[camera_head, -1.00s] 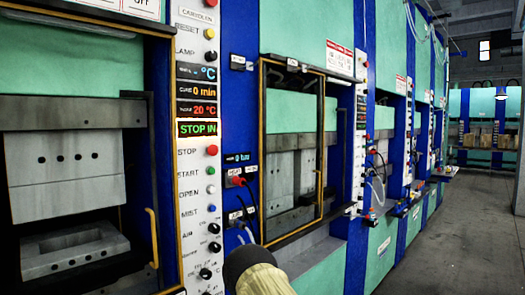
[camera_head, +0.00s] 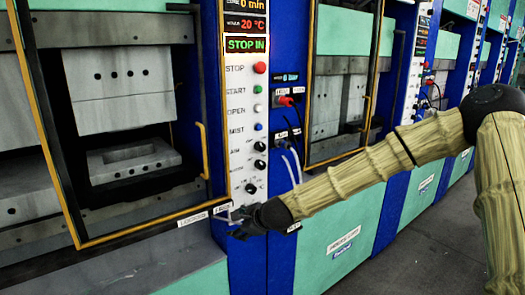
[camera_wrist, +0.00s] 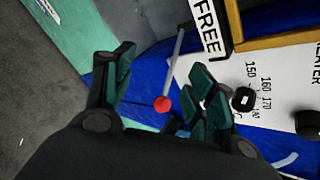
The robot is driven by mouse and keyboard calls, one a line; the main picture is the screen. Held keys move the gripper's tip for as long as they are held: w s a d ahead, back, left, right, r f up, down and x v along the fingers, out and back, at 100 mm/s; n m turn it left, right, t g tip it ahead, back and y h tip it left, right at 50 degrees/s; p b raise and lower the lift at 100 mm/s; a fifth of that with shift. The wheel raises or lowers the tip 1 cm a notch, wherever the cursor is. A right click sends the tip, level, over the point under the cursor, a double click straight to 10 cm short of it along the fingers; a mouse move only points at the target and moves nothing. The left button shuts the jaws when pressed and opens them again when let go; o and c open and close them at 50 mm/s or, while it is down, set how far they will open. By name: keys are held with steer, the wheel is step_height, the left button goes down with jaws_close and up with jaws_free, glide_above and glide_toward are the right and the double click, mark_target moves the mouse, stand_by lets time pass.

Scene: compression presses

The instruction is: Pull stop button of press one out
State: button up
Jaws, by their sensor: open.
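The red stop button (camera_head: 260,68) sits at the top of the white control panel (camera_head: 243,130) of the nearest press, beside the label STOP. The display (camera_head: 247,44) above it reads STOP IN in green. My gripper (camera_head: 238,219) is at the panel's lower end, well below the stop button and apart from it. In the wrist view my gripper (camera_wrist: 160,92) has its fingers spread, with nothing held between them. A red round knob on a grey rod (camera_wrist: 162,104) shows between the fingers there. The stop button is not in the wrist view.
A yellow-framed guard door (camera_head: 201,160) stands open-fronted at the left of the panel. Red plugs and cables (camera_head: 286,101) hang on the blue post at right. Grey floor (camera_head: 420,245) lies at lower right.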

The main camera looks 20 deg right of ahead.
steer(key=w+d+r+m+t+y, duration=0.1)
steer(key=w+d+r+m+t, duration=0.15)
steer(key=r, duration=0.95)
steer(key=w+d+r+m+t, duration=0.1)
steer(key=w+d+r+m, duration=0.25)
steer(key=r, duration=0.85)
steer(key=m+t+y, duration=0.1)
steer(key=m+t, duration=0.3)
steer(key=m, duration=0.3)
glide_toward(263, 67)
steer(key=shift+p+x, duration=1.1)
steer(key=shift+x, duration=4.05)
